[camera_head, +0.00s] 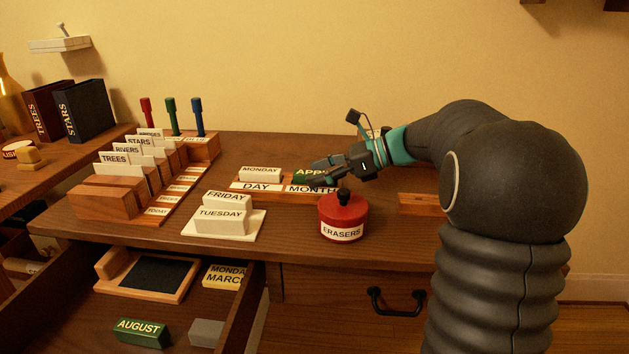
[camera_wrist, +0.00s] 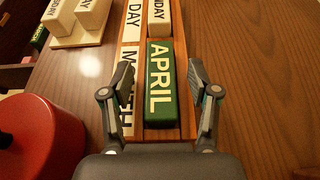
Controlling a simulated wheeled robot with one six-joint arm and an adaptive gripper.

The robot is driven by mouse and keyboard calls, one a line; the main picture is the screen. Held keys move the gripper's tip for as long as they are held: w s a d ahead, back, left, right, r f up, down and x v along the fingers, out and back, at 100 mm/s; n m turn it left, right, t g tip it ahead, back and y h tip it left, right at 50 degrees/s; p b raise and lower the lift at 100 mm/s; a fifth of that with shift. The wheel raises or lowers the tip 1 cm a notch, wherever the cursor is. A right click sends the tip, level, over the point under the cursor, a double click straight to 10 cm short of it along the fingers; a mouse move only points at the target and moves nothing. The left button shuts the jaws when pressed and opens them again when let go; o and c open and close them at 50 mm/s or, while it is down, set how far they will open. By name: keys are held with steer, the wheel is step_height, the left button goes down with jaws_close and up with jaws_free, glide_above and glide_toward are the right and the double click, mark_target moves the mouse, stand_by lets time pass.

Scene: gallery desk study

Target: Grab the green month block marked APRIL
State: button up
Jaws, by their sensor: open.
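The green APRIL block (camera_wrist: 159,85) sits in the month section of a wooden calendar holder (camera_wrist: 187,118), beside the MONTH label. In the head view the APRIL block (camera_head: 305,174) is partly hidden by my gripper (camera_head: 322,172). In the wrist view my gripper (camera_wrist: 157,88) is open, with one finger on each side of the block. The left finger is over the MONTH label and the right finger is past the holder's right edge. I cannot tell whether either finger touches the block.
A red ERASERS pot (camera_head: 343,217) with a black knob stands close to my gripper. A white MONDAY block (camera_head: 260,174) is in the holder's day section. FRIDAY (camera_head: 227,201) and TUESDAY (camera_head: 221,221) blocks stand on a pale tray. An open drawer below holds an AUGUST block (camera_head: 141,332).

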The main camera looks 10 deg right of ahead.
jaws_close()
